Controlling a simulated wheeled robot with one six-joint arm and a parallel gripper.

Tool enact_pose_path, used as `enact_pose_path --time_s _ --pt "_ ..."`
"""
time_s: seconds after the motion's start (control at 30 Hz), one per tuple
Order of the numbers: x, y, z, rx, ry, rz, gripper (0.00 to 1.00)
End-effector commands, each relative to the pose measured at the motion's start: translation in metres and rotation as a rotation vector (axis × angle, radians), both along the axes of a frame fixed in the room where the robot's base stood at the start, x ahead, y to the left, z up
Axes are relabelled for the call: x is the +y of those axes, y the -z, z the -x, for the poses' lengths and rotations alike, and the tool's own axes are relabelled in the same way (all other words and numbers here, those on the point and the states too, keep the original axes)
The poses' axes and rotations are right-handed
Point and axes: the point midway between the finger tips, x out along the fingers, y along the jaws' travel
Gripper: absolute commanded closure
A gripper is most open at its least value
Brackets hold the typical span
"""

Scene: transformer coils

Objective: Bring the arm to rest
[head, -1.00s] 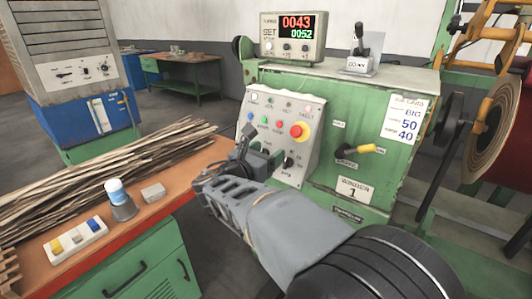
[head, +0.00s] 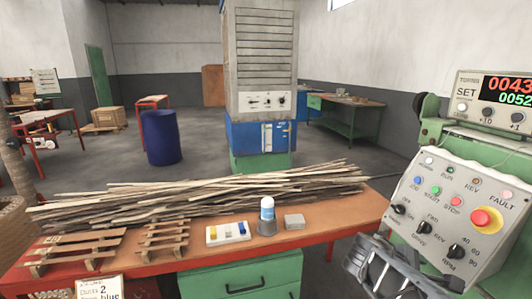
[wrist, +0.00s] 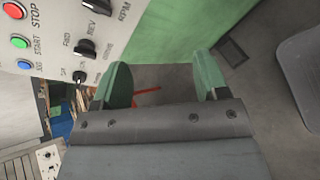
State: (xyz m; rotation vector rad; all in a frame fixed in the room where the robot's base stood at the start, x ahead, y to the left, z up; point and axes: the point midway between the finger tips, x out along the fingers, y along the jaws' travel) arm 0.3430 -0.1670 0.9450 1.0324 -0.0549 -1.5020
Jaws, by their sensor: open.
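My gripper (wrist: 161,85) shows in the wrist view with its two green fingers apart and nothing between them. The floor shows through the gap. It is beside the light grey control panel (wrist: 55,35), whose knobs and buttons are at the upper left of that view. In the head view my arm (head: 385,270) is at the lower right, in front of the lower left of the control panel (head: 455,215). The fingers cannot be made out there.
The green winder (head: 435,130) stands at the right. Open floor lies behind the bench, around a blue drum (head: 161,138).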

Motion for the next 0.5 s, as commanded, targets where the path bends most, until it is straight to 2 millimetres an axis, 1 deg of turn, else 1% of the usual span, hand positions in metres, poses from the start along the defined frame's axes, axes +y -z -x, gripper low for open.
enact_pose_path --time_s 0.03,0.07,0.1,0.17,0.2,0.23,0.3,0.37,0.4,0.5 --pt "0.015 -0.003 0.007 -0.094 0.078 -0.136 0.33" --pt "0.025 0.001 0.011 -0.152 0.133 -0.223 0.33" --pt "0.040 0.004 0.016 -0.224 0.212 -0.338 0.33" --pt "0.063 0.004 0.021 -0.321 0.332 -0.500 0.33" --pt "0.079 0.002 0.024 -0.378 0.410 -0.602 0.33" --pt "0.090 -0.002 0.026 -0.416 0.467 -0.675 0.33" --pt "0.116 -0.013 0.030 -0.488 0.592 -0.829 0.33" --pt "0.136 -0.027 0.032 -0.531 0.683 -0.945 0.33" --pt "0.148 -0.038 0.034 -0.550 0.726 -1.011 0.33" --pt "0.165 -0.058 0.038 -0.561 0.767 -1.104 0.33"
